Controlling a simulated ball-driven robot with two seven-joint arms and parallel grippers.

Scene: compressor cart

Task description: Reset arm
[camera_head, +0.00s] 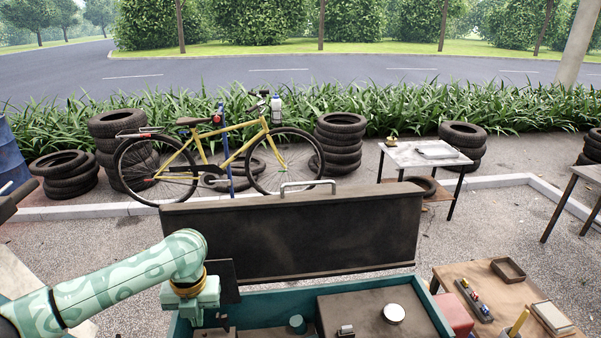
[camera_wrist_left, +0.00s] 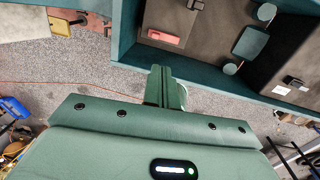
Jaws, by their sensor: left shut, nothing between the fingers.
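My left arm reaches in from the left in the head view, its pale green patterned links bending down at the wrist. My left gripper (camera_head: 218,320) is low at the left end of an open teal cart box (camera_head: 436,318). In the left wrist view the gripper fingers (camera_wrist_left: 163,84) are together and empty, just outside the box's teal wall (camera_wrist_left: 208,80). Whether they touch the wall I cannot tell. The box's dark lid (camera_head: 340,232) stands raised behind it with a metal handle on top. My right gripper is not in view.
Inside the box are dark panels, a round white-topped part (camera_head: 394,313) and a teal cylinder (camera_head: 297,324). A red block (camera_wrist_left: 167,38) shows in the left wrist view. A wooden table (camera_head: 457,271) with small items stands at right. A yellow bicycle (camera_head: 237,152) and tyre stacks are behind.

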